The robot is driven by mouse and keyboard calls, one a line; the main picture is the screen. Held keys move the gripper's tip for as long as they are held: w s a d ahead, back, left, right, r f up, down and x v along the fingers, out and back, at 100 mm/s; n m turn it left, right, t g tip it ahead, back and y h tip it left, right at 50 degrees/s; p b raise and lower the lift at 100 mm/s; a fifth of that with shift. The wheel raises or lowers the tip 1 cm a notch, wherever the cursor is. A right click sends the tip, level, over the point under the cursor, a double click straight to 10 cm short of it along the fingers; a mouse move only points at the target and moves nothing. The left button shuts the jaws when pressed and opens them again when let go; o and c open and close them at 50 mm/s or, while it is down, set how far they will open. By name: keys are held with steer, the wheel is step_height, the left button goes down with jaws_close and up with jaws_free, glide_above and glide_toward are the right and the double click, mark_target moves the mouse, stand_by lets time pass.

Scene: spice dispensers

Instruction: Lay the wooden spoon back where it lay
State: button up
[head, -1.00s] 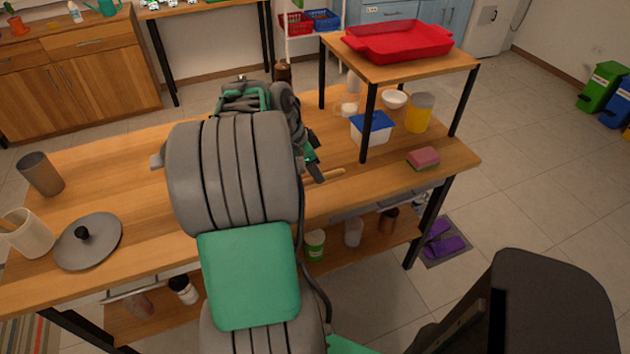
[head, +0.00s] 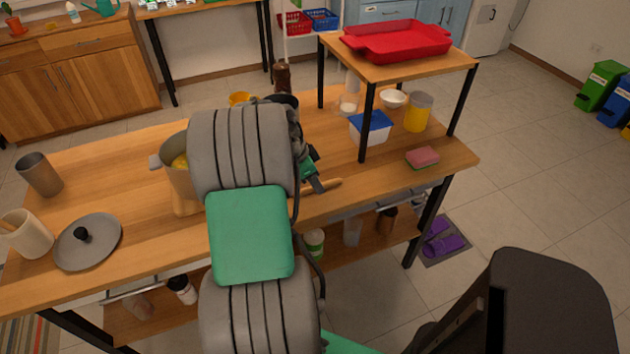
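The wooden spoon (head: 331,185) shows as a short pale piece near the front edge of the wooden table (head: 120,180), right of my arm. My gripper (head: 318,184) points down onto it, with its dark fingers over the spoon. The gripper appears shut on it, since the two have shifted together. My arm hides the spoon's left part. I cannot tell whether the spoon touches the table or hangs just above it.
A pot (head: 180,183) with yellow contents stands left of my arm, partly hidden. A grey lid (head: 88,243) lies at front left. A sponge (head: 422,157) and a blue-lidded tub (head: 371,127) are to the right, near the raised shelf's legs.

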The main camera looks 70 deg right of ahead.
mark_target(299, 191)
steer(key=shift+o, duration=0.7)
steer(key=shift+r, duration=0.1)
steer(key=shift+w+r, duration=0.1)
steer(key=shift+r, duration=0.2)
steer(key=v, duration=1.2)
steer(key=w+a+n+t, duration=0.3)
steer(key=w+a+n, duration=0.6)
steer(key=w+a, duration=0.25)
steer(key=a+f+n+t+y, duration=0.2)
steer(key=a+n, duration=1.6)
steer(key=a, duration=1.3)
steer(key=shift+s+a+f+t+y, duration=0.25)
steer(key=shift+f+t+y, duration=0.15)
steer(key=shift+y, duration=0.2)
